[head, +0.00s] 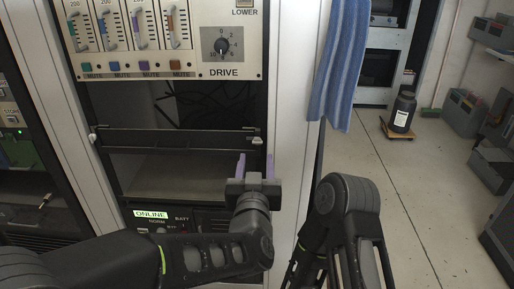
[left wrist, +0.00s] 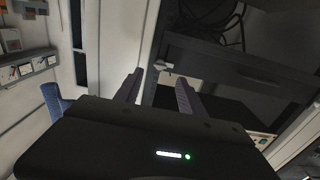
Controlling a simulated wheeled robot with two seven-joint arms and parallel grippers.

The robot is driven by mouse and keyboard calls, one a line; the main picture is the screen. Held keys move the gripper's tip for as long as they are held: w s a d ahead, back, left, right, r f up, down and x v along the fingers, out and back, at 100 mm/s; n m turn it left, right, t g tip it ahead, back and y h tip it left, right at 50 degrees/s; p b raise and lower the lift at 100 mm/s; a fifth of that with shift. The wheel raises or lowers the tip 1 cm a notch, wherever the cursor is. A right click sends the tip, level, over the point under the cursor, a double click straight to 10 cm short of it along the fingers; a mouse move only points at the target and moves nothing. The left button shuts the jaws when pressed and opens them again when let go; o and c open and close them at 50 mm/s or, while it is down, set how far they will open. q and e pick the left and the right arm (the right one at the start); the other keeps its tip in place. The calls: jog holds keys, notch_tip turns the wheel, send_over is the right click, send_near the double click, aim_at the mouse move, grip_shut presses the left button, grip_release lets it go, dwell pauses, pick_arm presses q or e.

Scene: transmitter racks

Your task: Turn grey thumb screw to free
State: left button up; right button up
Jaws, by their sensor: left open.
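A small grey thumb screw (head: 257,140) sits at the right end of a dark panel (head: 180,140) in the rack. In the left wrist view the screw (left wrist: 164,67) shows as a small pale spot at the panel's edge, just beyond the fingers. My left gripper (head: 255,161) is open, with its two purple fingers pointing up just below the screw. It also shows in the left wrist view (left wrist: 159,78), with nothing between its fingers. Whether a fingertip touches the screw cannot be told. My right gripper is out of view.
Above the panel is an open bay with dark cables (head: 200,103) under the mixer unit with its DRIVE knob (head: 222,46). A lit ONLINE unit (head: 151,214) is below. A blue towel (head: 341,70) hangs at the right.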

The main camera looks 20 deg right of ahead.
aim_at(257, 144)
pick_arm(q)
jog(key=x, duration=0.7)
jog(key=shift+w+b, duration=0.15)
jog(key=shift+b, duration=0.2)
grip_shut()
